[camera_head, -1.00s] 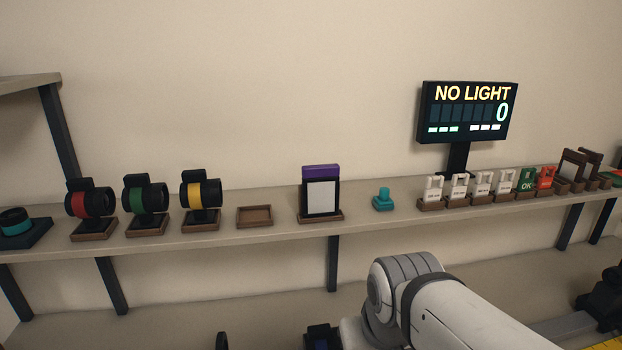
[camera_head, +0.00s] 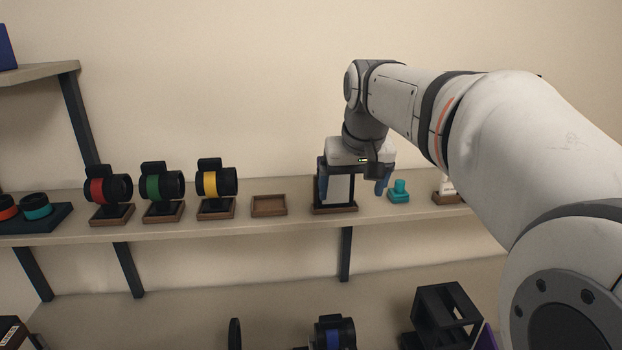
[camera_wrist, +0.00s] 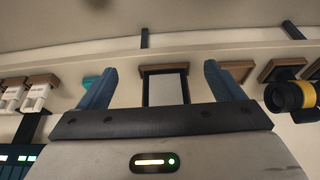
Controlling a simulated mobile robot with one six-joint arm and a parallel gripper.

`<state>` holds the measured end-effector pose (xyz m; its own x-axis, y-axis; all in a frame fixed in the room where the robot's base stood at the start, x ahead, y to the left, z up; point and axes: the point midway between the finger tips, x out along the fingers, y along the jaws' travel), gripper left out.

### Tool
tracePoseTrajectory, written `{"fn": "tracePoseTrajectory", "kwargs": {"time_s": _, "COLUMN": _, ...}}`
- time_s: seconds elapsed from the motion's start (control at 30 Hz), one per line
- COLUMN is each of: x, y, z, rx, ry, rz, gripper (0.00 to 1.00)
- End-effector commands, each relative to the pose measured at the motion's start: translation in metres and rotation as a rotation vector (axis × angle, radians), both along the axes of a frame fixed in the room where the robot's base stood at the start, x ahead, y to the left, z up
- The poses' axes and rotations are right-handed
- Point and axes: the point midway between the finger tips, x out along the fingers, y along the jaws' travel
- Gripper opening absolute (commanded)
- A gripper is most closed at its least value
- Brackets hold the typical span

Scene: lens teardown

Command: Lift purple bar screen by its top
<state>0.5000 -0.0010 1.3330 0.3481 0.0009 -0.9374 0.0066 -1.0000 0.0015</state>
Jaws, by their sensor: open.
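The purple bar screen (camera_head: 338,190) stands upright in its brown base on the shelf, a white panel in a dark frame. Its purple top is hidden behind my gripper in the head view. In the wrist view the white panel (camera_wrist: 166,91) shows between my two fingers, and the purple top is out of sight behind the gripper body. My gripper (camera_head: 353,190) is open and points down over the screen's top. Its blue fingers stand on either side of the panel, with a visible gap on both sides in the wrist view (camera_wrist: 161,67).
A teal knob-like piece (camera_head: 398,191) stands close to the right finger. An empty brown tray (camera_head: 269,205) is left of the screen, then yellow (camera_head: 215,183), green (camera_head: 161,187) and red (camera_head: 108,190) banded lenses. My arm covers the shelf's right part.

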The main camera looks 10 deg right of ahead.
Motion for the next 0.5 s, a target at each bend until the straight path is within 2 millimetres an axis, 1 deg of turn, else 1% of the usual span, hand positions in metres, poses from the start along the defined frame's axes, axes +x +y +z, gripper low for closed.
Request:
{"fn": "tracePoseTrajectory", "kwargs": {"time_s": 0.03, "x": 0.024, "y": -0.001, "z": 0.013, "rx": 0.000, "ry": -0.006, "rz": -0.001, "gripper": 0.92}}
{"fn": "tracePoseTrajectory", "kwargs": {"time_s": 0.1, "x": 0.049, "y": -0.001, "z": 0.028, "rx": 0.001, "ry": -0.014, "rz": -0.002, "gripper": 0.98}}
{"fn": "tracePoseTrajectory", "kwargs": {"time_s": 0.13, "x": 0.058, "y": -0.002, "z": 0.034, "rx": 0.001, "ry": -0.017, "rz": -0.002, "gripper": 1.00}}
{"fn": "tracePoseTrajectory", "kwargs": {"time_s": 0.2, "x": 0.076, "y": -0.002, "z": 0.044, "rx": 0.001, "ry": -0.023, "rz": -0.003, "gripper": 1.00}}
{"fn": "tracePoseTrajectory", "kwargs": {"time_s": 0.3, "x": 0.094, "y": -0.003, "z": 0.054, "rx": 0.002, "ry": -0.030, "rz": -0.002, "gripper": 1.00}}
{"fn": "tracePoseTrajectory", "kwargs": {"time_s": 0.37, "x": 0.100, "y": -0.003, "z": 0.057, "rx": 0.002, "ry": -0.032, "rz": -0.002, "gripper": 1.00}}
{"fn": "tracePoseTrajectory", "kwargs": {"time_s": 0.43, "x": 0.105, "y": -0.003, "z": 0.058, "rx": 0.002, "ry": -0.034, "rz": -0.002, "gripper": 1.00}}
{"fn": "tracePoseTrajectory", "kwargs": {"time_s": 0.5, "x": 0.108, "y": -0.003, "z": 0.053, "rx": 0.003, "ry": -0.033, "rz": -0.003, "gripper": 1.00}}
